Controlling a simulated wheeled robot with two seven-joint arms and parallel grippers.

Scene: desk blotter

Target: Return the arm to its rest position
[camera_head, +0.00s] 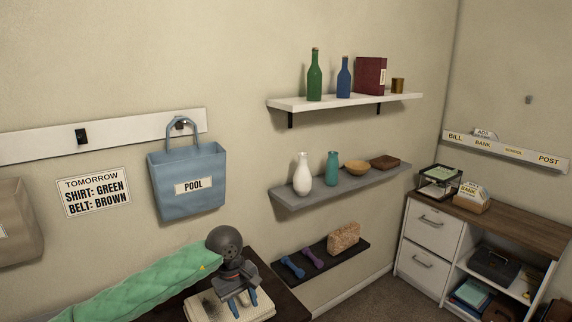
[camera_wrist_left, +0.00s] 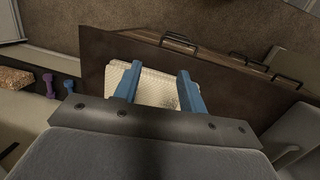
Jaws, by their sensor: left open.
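My left gripper (camera_head: 243,304) is at the bottom middle of the head view, blue fingers pointing down. It is above a white textured folded cloth (camera_head: 199,310) on a dark brown surface (camera_head: 262,262). In the left wrist view the two blue fingers (camera_wrist_left: 158,86) are spread apart, and the white cloth (camera_wrist_left: 152,88) shows between and beyond them. Nothing is gripped between the fingers. I cannot tell whether the fingertips touch the cloth. My right gripper is in neither view.
A blue POOL bag (camera_head: 188,196) hangs from a wall rail (camera_head: 108,133) behind the arm. Shelves with bottles (camera_head: 314,75), vases (camera_head: 302,176) and dumbbells (camera_head: 292,267) are to the right. A cabinet (camera_head: 428,233) stands far right. The air above the gripper is clear.

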